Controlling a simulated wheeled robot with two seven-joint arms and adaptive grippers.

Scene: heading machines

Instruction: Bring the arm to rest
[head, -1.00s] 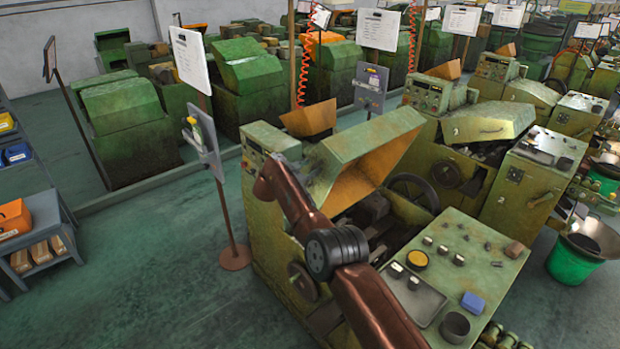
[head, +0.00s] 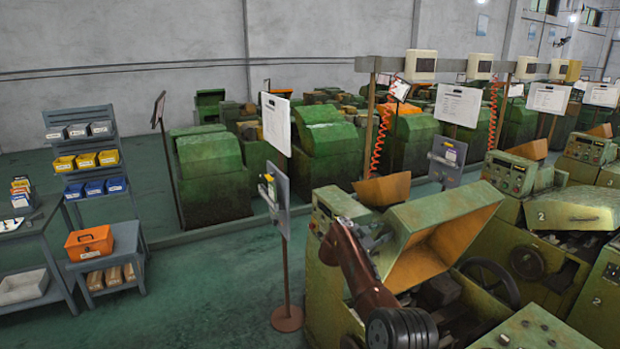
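My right arm (head: 360,270), reddish brown with a ribbed black joint, rises from the bottom and bends in front of the nearest green machine (head: 322,300). My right gripper (head: 376,236) is small and dark beyond the bend, by the left side of the machine's raised hood (head: 445,222). Its fingers are too small and dark to tell whether they are open or shut, or whether it touches the machine. My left arm and gripper are not in view.
A sign stand on a round brown base (head: 287,318) is left of the machine. The green floor (head: 215,290) between is clear.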

